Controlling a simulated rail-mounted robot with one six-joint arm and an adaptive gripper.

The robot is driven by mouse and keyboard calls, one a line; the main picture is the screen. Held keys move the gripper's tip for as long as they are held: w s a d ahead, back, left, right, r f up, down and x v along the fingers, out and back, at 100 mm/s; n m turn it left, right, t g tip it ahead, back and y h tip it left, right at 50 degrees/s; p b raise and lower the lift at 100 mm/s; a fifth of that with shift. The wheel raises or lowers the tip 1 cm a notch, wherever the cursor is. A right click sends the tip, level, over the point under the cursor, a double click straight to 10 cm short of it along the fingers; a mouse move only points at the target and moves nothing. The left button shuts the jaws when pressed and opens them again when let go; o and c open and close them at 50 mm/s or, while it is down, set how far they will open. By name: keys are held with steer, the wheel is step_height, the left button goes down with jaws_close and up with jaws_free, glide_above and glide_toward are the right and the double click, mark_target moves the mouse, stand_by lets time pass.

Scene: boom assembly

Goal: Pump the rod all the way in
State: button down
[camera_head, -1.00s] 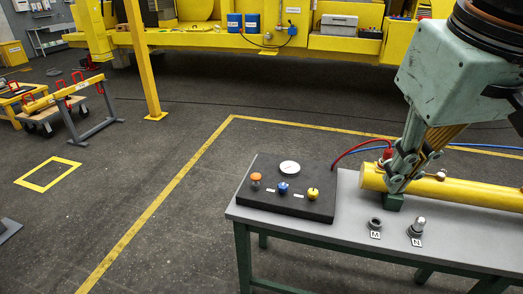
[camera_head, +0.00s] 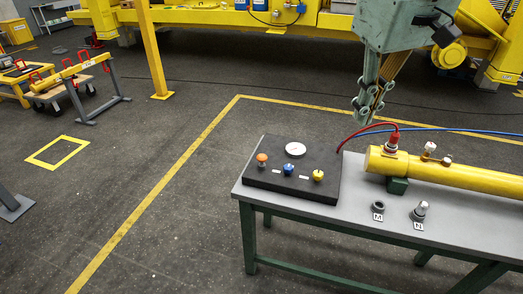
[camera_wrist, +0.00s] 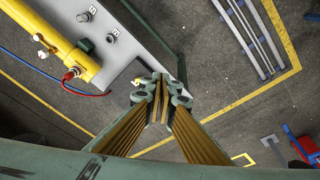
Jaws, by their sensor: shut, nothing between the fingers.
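A yellow cylinder (camera_head: 450,172) lies on the grey bench and runs out of the right edge; no rod end shows. It also shows at upper left in the wrist view (camera_wrist: 55,40). My gripper (camera_head: 371,112) is shut and empty, pointing down, above and behind the space between panel and cylinder. In the wrist view my fingers (camera_wrist: 161,88) hide most of the panel.
A red hose (camera_head: 365,130) and a blue hose (camera_head: 450,130) run behind the panel and cylinder. Small fittings labelled M (camera_head: 378,207) and N (camera_head: 420,211) stand on the bench's front (camera_head: 345,205). Open floor lies left of the bench.

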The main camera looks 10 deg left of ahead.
steer(key=w+a+f+n+p, duration=0.15)
steer(key=w+a, duration=0.35)
steer(key=w, duration=0.6)
steer(key=n+g+p, duration=0.2)
steer(key=n+p, duration=0.2)
steer(key=n, duration=0.5)
glide_above(262, 156)
step_height(262, 156, down, 27)
steer(key=shift+a, duration=0.25)
steer(key=shift+d+f, duration=0.15)
steer(key=shift+f, duration=6.7)
